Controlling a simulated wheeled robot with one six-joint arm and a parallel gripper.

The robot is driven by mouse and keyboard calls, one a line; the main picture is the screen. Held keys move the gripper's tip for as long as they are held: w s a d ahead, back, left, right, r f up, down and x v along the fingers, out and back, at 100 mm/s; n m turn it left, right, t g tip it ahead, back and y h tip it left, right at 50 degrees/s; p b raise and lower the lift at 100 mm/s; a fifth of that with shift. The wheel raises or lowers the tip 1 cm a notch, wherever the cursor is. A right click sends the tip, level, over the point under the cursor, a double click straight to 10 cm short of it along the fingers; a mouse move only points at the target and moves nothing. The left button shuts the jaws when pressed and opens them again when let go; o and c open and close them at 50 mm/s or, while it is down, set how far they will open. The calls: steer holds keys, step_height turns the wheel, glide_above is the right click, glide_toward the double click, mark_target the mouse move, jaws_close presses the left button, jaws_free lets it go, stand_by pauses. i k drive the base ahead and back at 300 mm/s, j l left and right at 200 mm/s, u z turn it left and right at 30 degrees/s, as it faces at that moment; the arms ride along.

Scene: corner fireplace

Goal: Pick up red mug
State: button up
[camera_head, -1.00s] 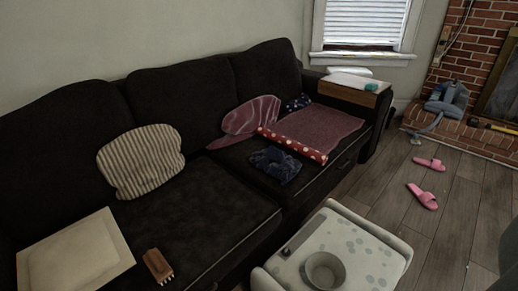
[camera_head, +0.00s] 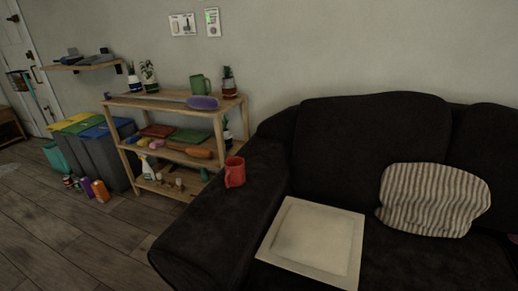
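The red mug (camera_head: 234,172) stands upright on the left armrest of the dark sofa (camera_head: 208,222), near the middle of the view. Its handle appears to be on the right side. Nothing covers it. My gripper is not in view.
A pale square panel (camera_head: 312,240) and a striped cushion (camera_head: 433,199) lie on the sofa seat. Behind the armrest stands a wooden shelf (camera_head: 160,112) with plants, a green mug (camera_head: 200,86) and bottles. Bins (camera_head: 100,150) stand further left. The wooden floor (camera_head: 85,235) at lower left is mostly clear.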

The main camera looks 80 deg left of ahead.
mark_target(235, 176)
steer(key=u, duration=2.4)
